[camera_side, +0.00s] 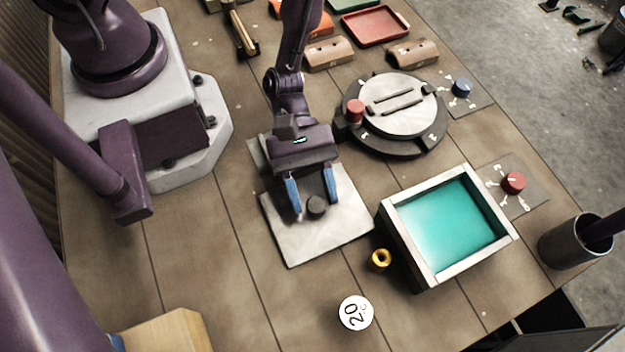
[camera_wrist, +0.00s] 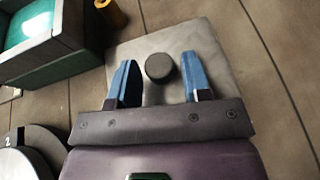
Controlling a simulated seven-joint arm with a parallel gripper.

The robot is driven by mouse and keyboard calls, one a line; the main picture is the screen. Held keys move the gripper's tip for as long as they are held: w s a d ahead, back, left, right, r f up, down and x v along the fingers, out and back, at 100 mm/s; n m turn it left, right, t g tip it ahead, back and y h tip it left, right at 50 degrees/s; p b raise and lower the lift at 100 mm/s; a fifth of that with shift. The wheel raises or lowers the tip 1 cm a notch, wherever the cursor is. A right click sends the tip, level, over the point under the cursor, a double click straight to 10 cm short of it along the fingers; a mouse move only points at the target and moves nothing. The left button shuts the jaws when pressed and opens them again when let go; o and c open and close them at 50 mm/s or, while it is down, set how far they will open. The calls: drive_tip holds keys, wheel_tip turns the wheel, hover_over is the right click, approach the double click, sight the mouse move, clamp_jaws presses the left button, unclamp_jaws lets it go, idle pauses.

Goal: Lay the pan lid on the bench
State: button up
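The pan lid is a light grey square plate (camera_side: 300,244) with a dark round knob (camera_side: 317,206). It looks flat on the brown bench, left of the teal-filled pan. My gripper (camera_side: 312,203) is over the lid, its blue fingers on either side of the knob. In the wrist view the knob (camera_wrist: 159,67) stands between the fingertips (camera_wrist: 160,75), with a gap on each side. The gripper is open and holds nothing. The pan (camera_side: 452,228) is a square, pale-rimmed box and has no lid on it. The lid's underside is hidden.
A round hotplate-like unit (camera_side: 392,110) stands behind the pan. A red knob (camera_side: 514,183) and dark cup (camera_side: 573,243) are at right. A grey plate edge (camera_side: 257,155) shows behind the lid.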

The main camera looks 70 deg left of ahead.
drive_tip(key=shift+o, duration=1)
drive_tip(key=v, duration=1.1)
drive_tip(key=shift+w+a, duration=0.1)
drive_tip(key=shift+a, duration=0.15)
drive_tip(key=shift+a+r, duration=0.3)
drive_tip(key=shift+a, duration=0.35)
